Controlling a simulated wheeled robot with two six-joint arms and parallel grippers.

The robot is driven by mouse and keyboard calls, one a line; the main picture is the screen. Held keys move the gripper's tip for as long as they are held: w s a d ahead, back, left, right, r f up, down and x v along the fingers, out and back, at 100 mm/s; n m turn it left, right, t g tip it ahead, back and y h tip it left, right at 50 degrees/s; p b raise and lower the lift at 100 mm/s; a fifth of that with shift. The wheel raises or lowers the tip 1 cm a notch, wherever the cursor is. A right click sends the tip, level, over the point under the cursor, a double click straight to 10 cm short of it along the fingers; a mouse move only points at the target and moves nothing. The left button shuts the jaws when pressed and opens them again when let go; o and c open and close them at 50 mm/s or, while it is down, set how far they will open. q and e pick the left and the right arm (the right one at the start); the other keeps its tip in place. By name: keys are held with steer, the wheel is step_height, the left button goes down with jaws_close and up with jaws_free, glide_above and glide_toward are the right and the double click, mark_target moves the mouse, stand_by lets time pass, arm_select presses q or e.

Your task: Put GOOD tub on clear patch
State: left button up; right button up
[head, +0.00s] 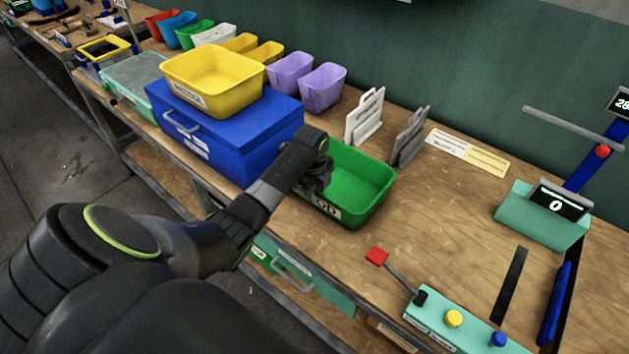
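The green GOOD tub (362,182) is at the middle of the wooden bench, to the right of the blue chest. Its white front label shows only the letters "OD"; my gripper hides the rest. My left gripper (322,182) is at the tub's left rim, reaching over it from the left. Its fingers are dark and partly hidden by the wrist, so I cannot tell whether they are closed on the rim. The tub looks upright and empty. Bare wood (437,205) lies to the right of the tub. My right gripper is not in view.
A blue chest (235,130) carries a yellow tub (213,80). Behind stand lilac bins (322,88), white (365,117) and grey (408,137) upright plates. A green scale (545,215) is at right. A red-knobbed lever (377,256) and control box (455,322) are in front.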

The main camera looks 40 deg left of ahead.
arm_select(q)
step_height(320, 180, up, 12)
steer(key=s+b, duration=0.1)
steer(key=shift+f+b, duration=0.2)
steer(key=shift+b, duration=0.15)
